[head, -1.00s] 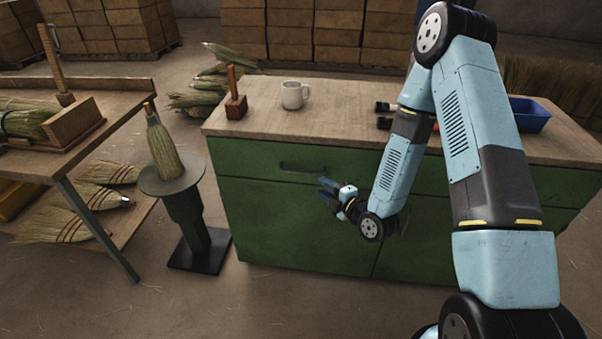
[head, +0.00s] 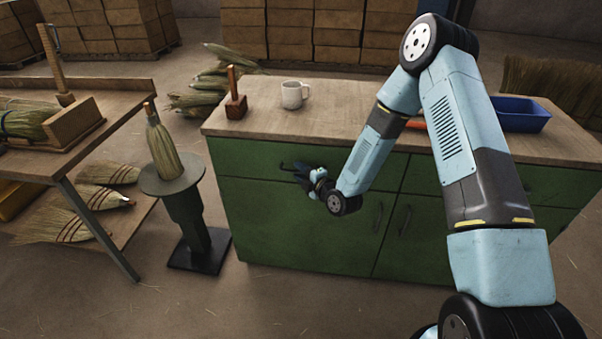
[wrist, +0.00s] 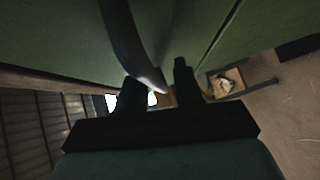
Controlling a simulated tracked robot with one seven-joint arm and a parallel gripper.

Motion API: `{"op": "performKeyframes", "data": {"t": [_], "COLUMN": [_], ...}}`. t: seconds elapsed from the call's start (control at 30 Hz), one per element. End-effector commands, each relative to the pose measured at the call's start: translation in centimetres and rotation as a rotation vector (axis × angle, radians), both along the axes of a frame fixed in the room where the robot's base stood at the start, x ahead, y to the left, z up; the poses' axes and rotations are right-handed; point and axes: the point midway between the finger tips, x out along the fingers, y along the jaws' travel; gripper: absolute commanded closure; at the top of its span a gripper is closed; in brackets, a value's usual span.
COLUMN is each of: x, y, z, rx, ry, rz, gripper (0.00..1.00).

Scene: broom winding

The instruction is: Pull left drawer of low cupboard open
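The low cupboard (head: 290,225) is green with a wooden top. Its left drawer (head: 245,158) is the upper left front and sits closed, flush with the cupboard face. My gripper (head: 297,170) is at the drawer's dark handle, which it mostly hides in the head view. In the wrist view the handle (wrist: 128,42) runs as a dark curved bar down toward the space between my two fingers (wrist: 158,88). The fingers stand apart, with a gap between them. I cannot tell whether either finger touches the handle.
A white mug (head: 294,94) and a wooden mallet (head: 235,100) stand on the cupboard top. A blue bin (head: 522,114) is at its right. A stand (head: 172,182) with a broom head is left of the cupboard. The floor in front is clear.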

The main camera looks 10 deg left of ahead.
Motion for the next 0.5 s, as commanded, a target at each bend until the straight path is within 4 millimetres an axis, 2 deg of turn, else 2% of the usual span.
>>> {"op": "performKeyframes", "data": {"t": [0.2, 0.5], "x": [0.0, -0.02], "y": [0.01, 0.0], "z": [-0.01, -0.03], "rx": [0.0, 0.0], "ry": [0.0, 0.0], "rz": [0.0, 0.0], "gripper": [0.65, 0.93]}}
